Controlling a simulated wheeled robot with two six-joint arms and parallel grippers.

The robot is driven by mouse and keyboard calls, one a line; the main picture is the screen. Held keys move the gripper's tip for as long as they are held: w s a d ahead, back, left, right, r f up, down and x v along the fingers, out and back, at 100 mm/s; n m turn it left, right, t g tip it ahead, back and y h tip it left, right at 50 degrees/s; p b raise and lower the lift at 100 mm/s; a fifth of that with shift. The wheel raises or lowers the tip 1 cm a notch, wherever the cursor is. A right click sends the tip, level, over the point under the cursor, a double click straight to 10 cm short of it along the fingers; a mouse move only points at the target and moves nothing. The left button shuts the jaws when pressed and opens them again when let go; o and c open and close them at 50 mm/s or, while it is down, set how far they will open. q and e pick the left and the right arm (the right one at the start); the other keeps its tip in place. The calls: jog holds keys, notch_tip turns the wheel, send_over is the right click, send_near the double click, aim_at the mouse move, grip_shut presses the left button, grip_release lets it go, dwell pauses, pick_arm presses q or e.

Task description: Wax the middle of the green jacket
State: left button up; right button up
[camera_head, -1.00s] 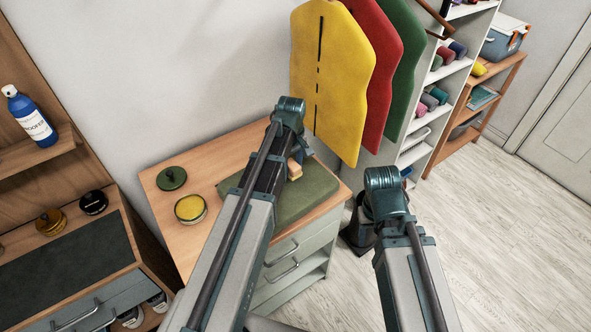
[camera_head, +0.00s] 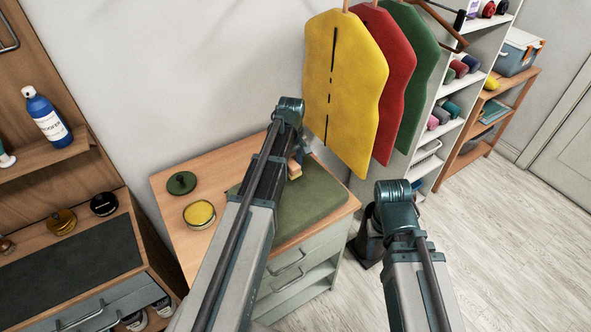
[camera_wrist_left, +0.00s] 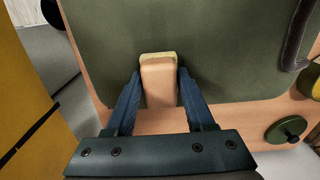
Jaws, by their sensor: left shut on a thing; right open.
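A green jacket (camera_head: 413,75) hangs at the back, partly hidden behind the red jacket (camera_head: 385,100) and the yellow jacket (camera_head: 345,110). My left gripper (camera_wrist_left: 159,75) is shut on a pale wooden block (camera_wrist_left: 158,85) with a yellowish far edge. The block (camera_head: 294,168) is over a dark green pad (camera_head: 325,195) on the cabinet top; I cannot tell whether it touches. An open tin of yellow wax (camera_head: 199,213) stands left of the pad, near its green lid (camera_head: 181,182).
The wooden-topped cabinet (camera_head: 228,165) has drawers facing front. A wooden shelf unit (camera_head: 95,180) with a blue bottle (camera_head: 48,120) stands at left. White shelves (camera_head: 465,90) and a wooden rack (camera_head: 475,150) stand at right. The floor (camera_head: 500,250) at right is clear.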

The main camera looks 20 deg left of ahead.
aim_at(301, 191)
pick_arm(q)
jog(key=shift+s+a, duration=0.75)
jog(key=shift+d, duration=0.1)
jog(key=shift+s+d+f, duration=0.1)
jog(key=shift+s+d, duration=0.45)
jog(key=shift+d, duration=0.25)
jog(key=shift+s+d, duration=0.55)
jog(key=shift+d, duration=0.25)
jog(key=shift+s, duration=0.1)
jog(key=shift+s+d, duration=0.5)
jog(key=shift+d, duration=0.25)
jog(key=shift+s+d, duration=0.45)
jog(key=shift+d, duration=0.3)
jog(key=shift+d, duration=0.1)
